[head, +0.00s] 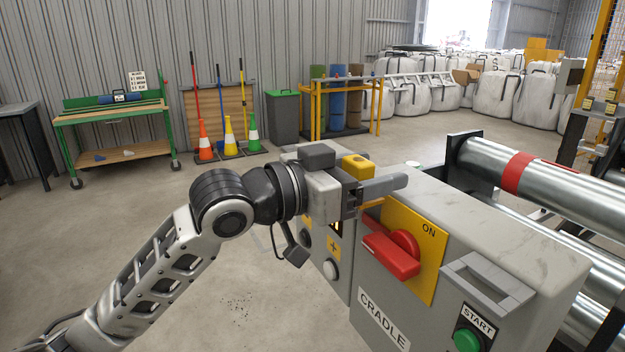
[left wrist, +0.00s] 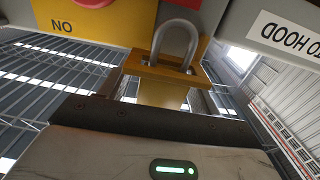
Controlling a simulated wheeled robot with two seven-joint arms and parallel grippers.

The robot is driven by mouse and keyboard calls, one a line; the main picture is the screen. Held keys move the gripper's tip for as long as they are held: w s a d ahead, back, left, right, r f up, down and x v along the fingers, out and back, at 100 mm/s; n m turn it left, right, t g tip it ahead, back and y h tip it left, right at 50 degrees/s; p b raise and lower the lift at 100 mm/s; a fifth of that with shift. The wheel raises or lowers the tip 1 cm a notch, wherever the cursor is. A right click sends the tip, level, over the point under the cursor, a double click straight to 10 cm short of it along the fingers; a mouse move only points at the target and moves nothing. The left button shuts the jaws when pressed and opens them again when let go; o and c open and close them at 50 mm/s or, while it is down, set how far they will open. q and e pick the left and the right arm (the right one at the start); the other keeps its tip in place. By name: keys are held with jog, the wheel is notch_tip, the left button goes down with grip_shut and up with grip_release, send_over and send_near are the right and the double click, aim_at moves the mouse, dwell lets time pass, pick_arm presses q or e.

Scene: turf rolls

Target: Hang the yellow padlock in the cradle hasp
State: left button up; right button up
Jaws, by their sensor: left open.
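The yellow padlock (left wrist: 163,92) shows in the left wrist view, its grey U-shaped shackle against a tan plate (left wrist: 140,67). In the head view, a yellow block (head: 357,165) that looks like its body stands just above the fingers; its shackle is hidden there. My left gripper (head: 382,189) is open at the left edge of the CRADLE box (head: 520,235). An orange-tan piece (head: 372,204), perhaps the hasp, shows under the fingers beside the yellow ON plate (head: 428,255). I cannot tell whether the shackle passes through it. My right gripper is not in view.
A red switch handle (head: 392,256) sits close below the fingers. A grey bracket (head: 487,284) and a green START button (head: 466,341) are on the CRADLE box. Large metal rollers (head: 560,180) lie behind it. Open floor (head: 230,290) is at left.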

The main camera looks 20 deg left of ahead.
pick_arm(q)
jog(key=shift+s+a+f, duration=0.1)
jog(key=shift+s+a, duration=0.15)
jog(key=b+v, duration=1.1)
jog(key=v, duration=0.4)
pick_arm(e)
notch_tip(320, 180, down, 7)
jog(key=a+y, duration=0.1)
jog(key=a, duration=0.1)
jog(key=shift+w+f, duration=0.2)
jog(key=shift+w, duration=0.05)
pick_arm(q)
jog(key=shift+s, duration=0.1)
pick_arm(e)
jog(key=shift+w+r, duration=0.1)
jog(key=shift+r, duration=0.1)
